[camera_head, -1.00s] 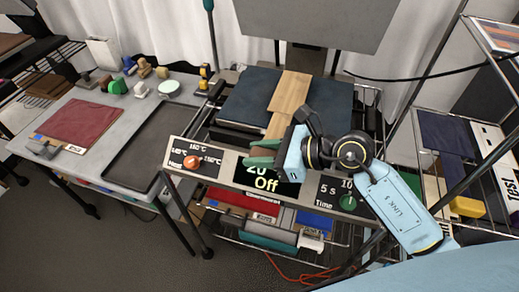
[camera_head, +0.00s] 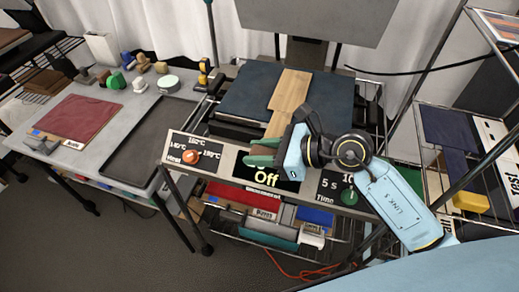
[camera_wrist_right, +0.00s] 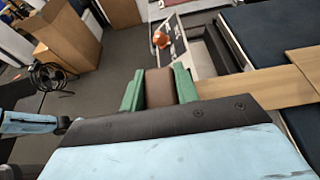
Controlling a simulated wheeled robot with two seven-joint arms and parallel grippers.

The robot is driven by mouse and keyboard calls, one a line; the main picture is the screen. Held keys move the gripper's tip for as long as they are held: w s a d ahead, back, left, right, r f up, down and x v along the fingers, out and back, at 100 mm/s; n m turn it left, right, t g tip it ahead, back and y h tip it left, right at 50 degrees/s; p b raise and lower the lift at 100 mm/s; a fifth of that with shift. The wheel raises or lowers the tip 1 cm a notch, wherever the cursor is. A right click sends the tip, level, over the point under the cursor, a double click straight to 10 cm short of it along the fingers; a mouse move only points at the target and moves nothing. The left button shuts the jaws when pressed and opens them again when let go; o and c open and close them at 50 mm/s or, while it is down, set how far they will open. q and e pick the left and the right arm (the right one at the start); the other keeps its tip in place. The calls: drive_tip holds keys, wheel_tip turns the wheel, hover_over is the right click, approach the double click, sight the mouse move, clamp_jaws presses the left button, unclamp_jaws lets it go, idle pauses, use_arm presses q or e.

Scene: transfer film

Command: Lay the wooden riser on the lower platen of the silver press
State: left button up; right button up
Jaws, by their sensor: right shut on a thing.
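The wooden riser (camera_head: 292,91) is a light wood board with a narrower front end. It extends over the dark blue lower platen (camera_head: 241,95) of the silver press, long side front to back. I cannot tell whether it touches the platen. My right gripper (camera_head: 262,154) is at the press's front edge, its green fingers shut on the riser's narrow front end. In the right wrist view a brown face shows between the fingers (camera_wrist_right: 159,88), and the riser (camera_wrist_right: 262,87) runs off to the right. My left gripper is in neither view.
The grey upper plate (camera_head: 315,22) is raised behind the platen. The press's front panel (camera_head: 232,166) has an orange knob, a display and a green knob. A grey table (camera_head: 112,110) with a red cloth (camera_head: 80,118) stands left. A wire shelf (camera_head: 470,205) stands right.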

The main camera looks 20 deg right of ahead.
drive_tip(key=shift+f, duration=0.2)
drive_tip(key=o, duration=1.1)
drive_tip(key=b+v, duration=0.1)
drive_tip(key=v, duration=1.2)
drive_tip(key=shift+s+d, duration=0.1)
drive_tip(key=shift+s, duration=0.05)
